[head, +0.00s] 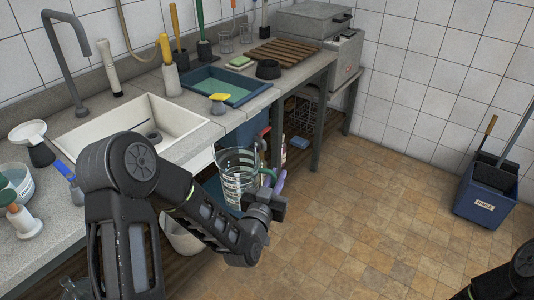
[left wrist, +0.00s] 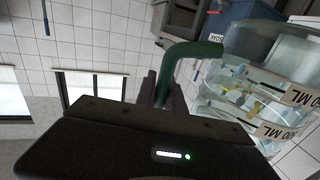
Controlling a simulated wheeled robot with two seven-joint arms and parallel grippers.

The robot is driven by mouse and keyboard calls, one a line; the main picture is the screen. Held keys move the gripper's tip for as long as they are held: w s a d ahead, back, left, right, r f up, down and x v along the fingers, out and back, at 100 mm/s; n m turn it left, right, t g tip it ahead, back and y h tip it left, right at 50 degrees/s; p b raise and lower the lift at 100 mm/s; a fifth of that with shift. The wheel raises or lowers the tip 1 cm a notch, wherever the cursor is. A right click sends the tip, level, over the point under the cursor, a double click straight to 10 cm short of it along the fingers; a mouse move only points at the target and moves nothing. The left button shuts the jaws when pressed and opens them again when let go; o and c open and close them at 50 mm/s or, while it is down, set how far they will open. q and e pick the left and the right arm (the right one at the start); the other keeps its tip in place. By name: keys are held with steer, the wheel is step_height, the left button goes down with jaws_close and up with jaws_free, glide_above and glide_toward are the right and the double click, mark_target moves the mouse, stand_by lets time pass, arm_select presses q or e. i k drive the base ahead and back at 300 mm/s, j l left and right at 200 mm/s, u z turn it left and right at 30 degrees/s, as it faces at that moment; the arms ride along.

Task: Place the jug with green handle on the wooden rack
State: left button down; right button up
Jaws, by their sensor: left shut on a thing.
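The clear measuring jug (head: 233,178) with dark markings hangs in the air in front of the counter edge, right of the sink. My left gripper (head: 275,186) is shut on its green handle (head: 268,173). The left wrist view shows the green handle (left wrist: 188,50) between my left fingers (left wrist: 162,90) and the clear jug (left wrist: 262,80) to the right, with "ML" labels. The slatted wooden rack (head: 276,52) lies at the far end of the counter, apart from the jug. Only part of my right arm shows, at the lower right.
A blue tray (head: 240,92) with a yellow-topped brush (head: 218,101) lies between sink (head: 130,128) and rack. Near the rack are a green sponge (head: 241,61), a dark ring (head: 268,70), glasses (head: 226,43) and a grey metal box (head: 313,20). A blue bucket (head: 487,196) stands on open floor.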

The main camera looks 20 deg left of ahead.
mark_target(284, 51)
steer(key=i+j+z, duration=0.15)
steer(key=i, duration=0.4)
steer(key=i+j+z, duration=0.15)
steer(key=i, duration=0.35)
steer(key=i+j+z, duration=0.15)
steer(key=i, duration=0.4)
steer(key=i+j+z, duration=0.15)
steer(key=i+j, duration=0.15)
steer(key=i, duration=0.2)
